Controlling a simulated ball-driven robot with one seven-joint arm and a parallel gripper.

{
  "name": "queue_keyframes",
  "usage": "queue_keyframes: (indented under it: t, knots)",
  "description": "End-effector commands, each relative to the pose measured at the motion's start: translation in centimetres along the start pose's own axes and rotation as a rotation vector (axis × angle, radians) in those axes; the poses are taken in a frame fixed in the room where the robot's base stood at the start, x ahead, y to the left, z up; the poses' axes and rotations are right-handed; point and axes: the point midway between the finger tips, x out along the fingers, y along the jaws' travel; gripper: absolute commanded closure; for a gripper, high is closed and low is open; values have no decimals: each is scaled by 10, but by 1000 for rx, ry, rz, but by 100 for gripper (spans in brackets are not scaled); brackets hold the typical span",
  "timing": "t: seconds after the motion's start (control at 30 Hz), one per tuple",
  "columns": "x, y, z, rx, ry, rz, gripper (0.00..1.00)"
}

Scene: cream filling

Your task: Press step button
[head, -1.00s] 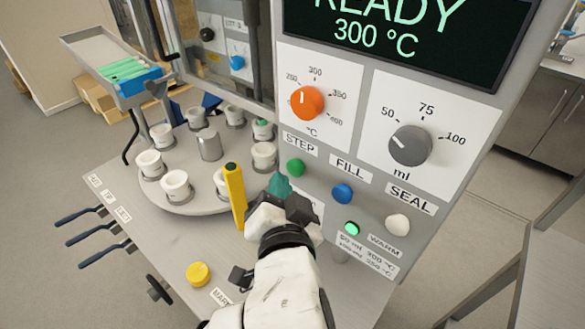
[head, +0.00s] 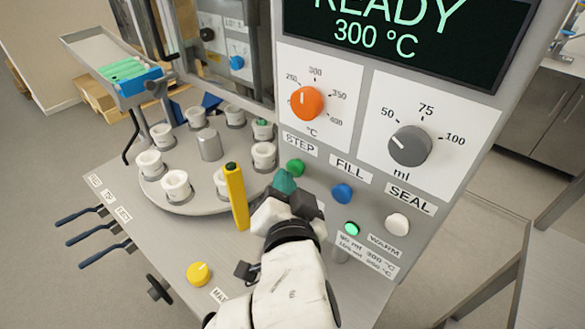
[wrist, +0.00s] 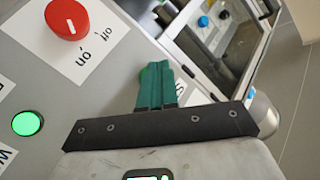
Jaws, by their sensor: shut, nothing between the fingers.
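The green STEP button (head: 295,167) is on the sloping grey panel, under the STEP label (head: 299,143). My gripper (head: 284,181) has its teal fingers shut together and empty. In the head view its tips are just below and left of the STEP button, very close to it. I cannot tell whether they touch.
The blue FILL button (head: 342,193) and white SEAL button (head: 397,224) are to the right. A yellow upright bar (head: 236,196) stands close left of my gripper. A turntable with several white cups (head: 175,185) is further left. A red knob (wrist: 67,18) shows in the wrist view.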

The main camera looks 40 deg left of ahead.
Motion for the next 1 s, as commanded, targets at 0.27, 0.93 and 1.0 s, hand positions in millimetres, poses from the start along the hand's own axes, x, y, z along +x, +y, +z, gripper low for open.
queue_keyframes:
  t: [0.27, 0.93, 1.0]
  knots:
    - [2, 2, -2, 0, 0, 1, 100]
    - [7, 5, -5, 0, 0, 1, 100]
    - [7, 5, -5, 0, 0, 1, 100]
